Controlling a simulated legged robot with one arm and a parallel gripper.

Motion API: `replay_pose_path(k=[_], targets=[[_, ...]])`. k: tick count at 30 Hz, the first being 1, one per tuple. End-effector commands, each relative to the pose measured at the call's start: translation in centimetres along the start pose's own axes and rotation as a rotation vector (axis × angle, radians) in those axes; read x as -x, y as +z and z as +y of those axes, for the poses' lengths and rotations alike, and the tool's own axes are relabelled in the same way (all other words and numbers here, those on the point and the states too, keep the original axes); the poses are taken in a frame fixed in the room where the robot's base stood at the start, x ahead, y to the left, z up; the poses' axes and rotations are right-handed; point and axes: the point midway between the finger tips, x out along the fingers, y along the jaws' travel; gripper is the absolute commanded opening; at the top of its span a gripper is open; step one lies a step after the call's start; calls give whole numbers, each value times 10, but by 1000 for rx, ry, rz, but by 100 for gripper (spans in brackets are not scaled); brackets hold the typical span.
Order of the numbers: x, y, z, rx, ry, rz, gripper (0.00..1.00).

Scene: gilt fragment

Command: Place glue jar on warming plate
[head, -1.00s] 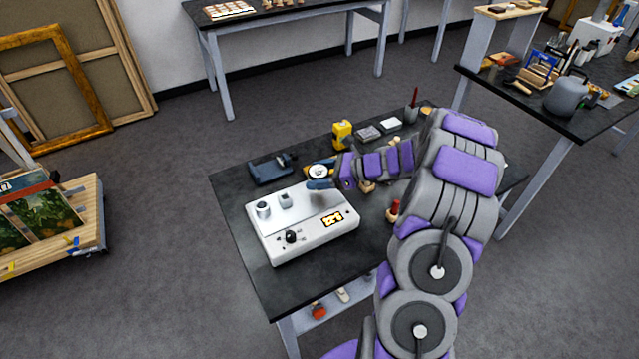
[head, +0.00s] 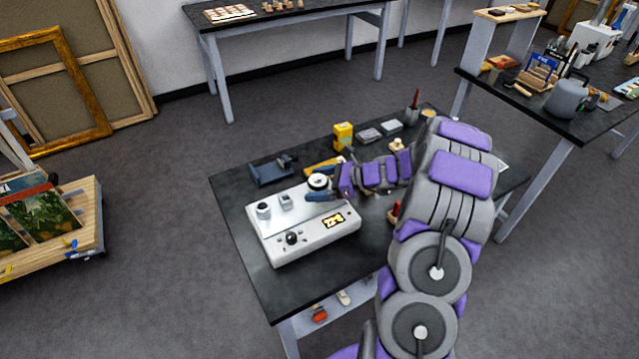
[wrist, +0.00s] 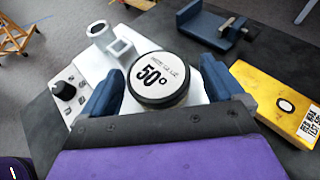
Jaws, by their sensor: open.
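The warming plate (head: 325,232) is a white box with a bright metal top, a knob and a lit display, on the dark table. The glue jar (head: 318,181), dark and round with a white top, is at its far right part; its label reads "50°" in the wrist view (wrist: 158,77). My gripper (head: 320,184) is open, with its dark blue fingers on either side of the jar; they also show in the wrist view (wrist: 158,88). I cannot tell whether the fingers touch the jar. Its underside is hidden, so resting or just above the plate is unclear.
A small cylinder (head: 263,211) and a square cup (head: 286,202) stand at the plate's left end. A dark blue clamp-like tool (head: 272,171) lies behind it. A yellow flat object (wrist: 278,103) lies right of the jar. A yellow box (head: 343,135) stands farther back.

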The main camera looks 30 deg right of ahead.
Motion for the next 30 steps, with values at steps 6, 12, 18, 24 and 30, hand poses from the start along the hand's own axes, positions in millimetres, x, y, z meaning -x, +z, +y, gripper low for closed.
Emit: replay_pose_path(k=[6,12,18,24,30], targets=[[12,3,-1,-1,-3,-2,95],[51,4,-2,-3,-6,-2,95],[90,4,-2,-2,-3,-2,95],[114,3,-1,1,-2,1,95],[121,2,0,1,-1,2,95]])
